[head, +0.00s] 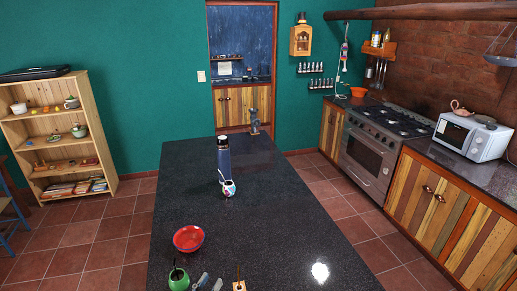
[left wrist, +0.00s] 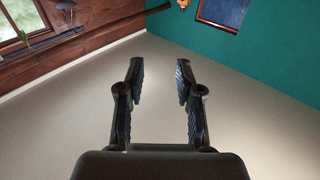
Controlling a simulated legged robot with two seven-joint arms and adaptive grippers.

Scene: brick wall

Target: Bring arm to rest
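My left gripper (left wrist: 160,76) is open in the left wrist view, with its two dark fingers apart and nothing between them. Behind it are the pale ceiling and upper walls. In the head view, two small grey tips, which look like the left gripper (head: 209,283), show at the bottom edge over the dark countertop (head: 290,215). They appear between a green cup (head: 178,279) and a small wooden item (head: 239,285). The rest of the left arm is out of the picture. My right gripper shows in neither view.
A red bowl (head: 188,238), a dark bottle (head: 223,155) and a small patterned round cup (head: 229,188) stand on the countertop. Its right side is mostly clear. A stove (head: 368,150) and microwave (head: 472,137) are at the right, a wooden shelf (head: 92,110) at the left.

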